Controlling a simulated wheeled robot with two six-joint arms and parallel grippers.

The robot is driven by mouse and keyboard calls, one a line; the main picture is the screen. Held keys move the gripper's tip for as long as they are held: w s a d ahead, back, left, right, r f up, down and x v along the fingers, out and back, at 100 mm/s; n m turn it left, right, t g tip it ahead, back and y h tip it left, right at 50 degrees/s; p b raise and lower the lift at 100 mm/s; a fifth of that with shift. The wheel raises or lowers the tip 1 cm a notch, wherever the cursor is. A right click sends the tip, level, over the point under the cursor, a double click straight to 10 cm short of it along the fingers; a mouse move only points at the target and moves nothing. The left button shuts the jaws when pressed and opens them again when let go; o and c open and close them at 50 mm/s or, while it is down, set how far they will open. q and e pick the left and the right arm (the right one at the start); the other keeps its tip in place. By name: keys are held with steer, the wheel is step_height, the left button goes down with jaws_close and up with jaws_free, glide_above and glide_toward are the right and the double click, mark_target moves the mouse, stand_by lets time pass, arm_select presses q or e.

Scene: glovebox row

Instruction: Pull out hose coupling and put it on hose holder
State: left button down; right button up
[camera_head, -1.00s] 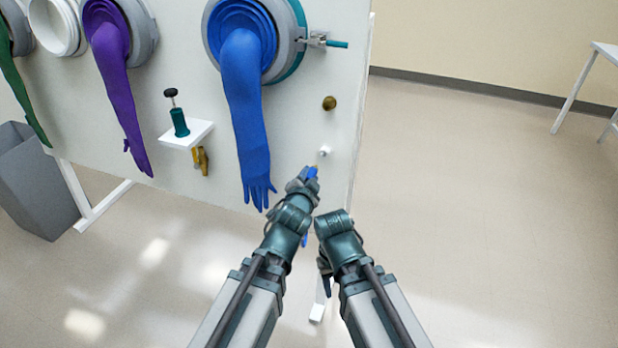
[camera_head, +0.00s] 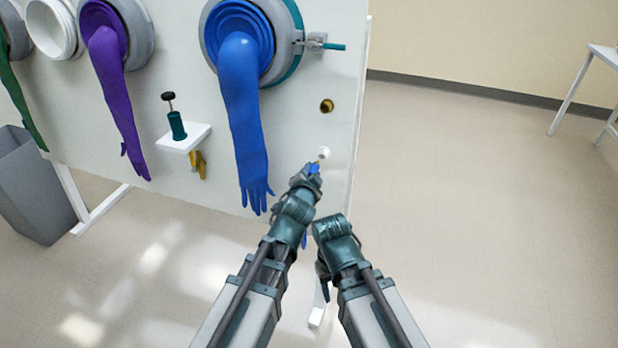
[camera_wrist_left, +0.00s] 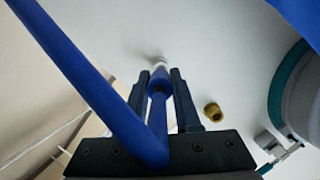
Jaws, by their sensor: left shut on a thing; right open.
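The blue hose coupling (camera_wrist_left: 160,82) is between the two fingers of my left gripper (camera_wrist_left: 161,86), which is shut on it. Its front end points at a small white port on the panel (camera_head: 323,152). I cannot tell whether the tip is still seated in the port or just in front of it. The blue hose (camera_wrist_left: 85,75) runs back from the coupling across the wrist view. A round brass fitting (camera_head: 327,106), possibly the hose holder, is on the panel above the port. It also shows in the wrist view (camera_wrist_left: 213,112). My right gripper (camera_head: 323,284) is open, low beside the left arm and partly hidden.
A blue glove (camera_head: 243,115) hangs just left of my left gripper, under a ring with a clamp (camera_head: 322,45). A white shelf (camera_head: 184,139) carries a green knobbed part, with a brass part (camera_head: 198,166) below. The floor right of the panel is free.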

mark_target(317, 162)
arm_select(q)
steer(key=shift+x, duration=1)
arm_select(e)
steer(key=shift+f, duration=0.15)
arm_select(q)
steer(key=shift+w+d, duration=0.35)
steer(key=shift+w, duration=0.4)
steer(key=shift+w+d, duration=0.3)
steer(key=shift+w, duration=0.5)
arm_select(e)
steer(key=shift+f, duration=0.15)
stand_by(0.4)
arm_select(q)
steer(key=c, duration=0.5)
jaws_free()
steer(key=shift+c, duration=0.2)
steer(key=shift+s, duration=0.1)
